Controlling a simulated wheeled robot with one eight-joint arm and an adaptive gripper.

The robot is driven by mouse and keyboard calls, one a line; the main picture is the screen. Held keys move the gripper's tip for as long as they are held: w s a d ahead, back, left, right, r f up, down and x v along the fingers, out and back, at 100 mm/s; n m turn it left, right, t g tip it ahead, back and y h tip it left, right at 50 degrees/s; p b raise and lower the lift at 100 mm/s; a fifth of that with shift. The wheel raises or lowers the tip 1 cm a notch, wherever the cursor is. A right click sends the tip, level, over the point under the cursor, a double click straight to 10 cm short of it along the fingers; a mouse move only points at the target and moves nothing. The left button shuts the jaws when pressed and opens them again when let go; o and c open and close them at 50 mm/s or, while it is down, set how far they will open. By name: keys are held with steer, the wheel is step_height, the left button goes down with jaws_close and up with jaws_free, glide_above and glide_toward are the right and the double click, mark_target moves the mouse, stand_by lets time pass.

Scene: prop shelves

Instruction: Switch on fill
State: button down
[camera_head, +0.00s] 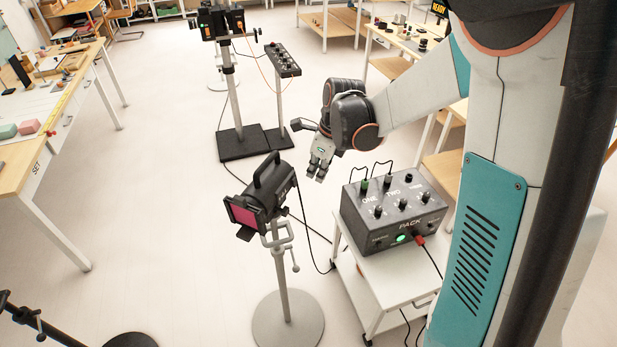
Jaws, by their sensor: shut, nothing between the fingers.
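My gripper (317,172) is shut and empty, pointing down in the air between the lamp and the grey control box. The box (378,230), marked PACK, has several small switches on its sloped top, with labels ONE, TWO and a third too small to read. A green light (400,239) glows on its front. A lamp with a magenta front (245,213) stands on a grey stand left of the box. I see no readable label "fill", and whether the lamp is lit is unclear.
The box sits on a white trolley (386,296), with a red plug (419,239) in its front and cables trailing to the floor. Another stand with a small panel (284,63) is farther back. A workbench (45,120) is at left. Open floor lies between.

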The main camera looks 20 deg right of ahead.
steer(key=w+a+v, duration=0.1)
steer(key=v, duration=0.6)
steer(key=shift+d+r, duration=0.25)
steer(key=shift+r, duration=0.1)
steer(key=s+a+f+n+t+b, duration=0.1)
steer(key=s+f+n+b, duration=0.3)
steer(key=n, duration=0.5)
steer(key=s+a+f+n+t+h+b, duration=0.1)
steer(key=s+f+n+b, duration=0.3)
steer(key=s+n+b, duration=0.4)
steer(key=s+a+f+n+t+b, duration=0.1)
steer(key=s+f+n+t+b, duration=0.2)
steer(key=s+n+b, duration=0.3)
steer(key=s+f+n, duration=0.1)
steer(key=s+n, duration=0.2)
steer(key=shift+s+n+h, duration=0.2)
steer(key=shift+n+h, duration=0.1)
steer(key=shift+n, duration=0.1)
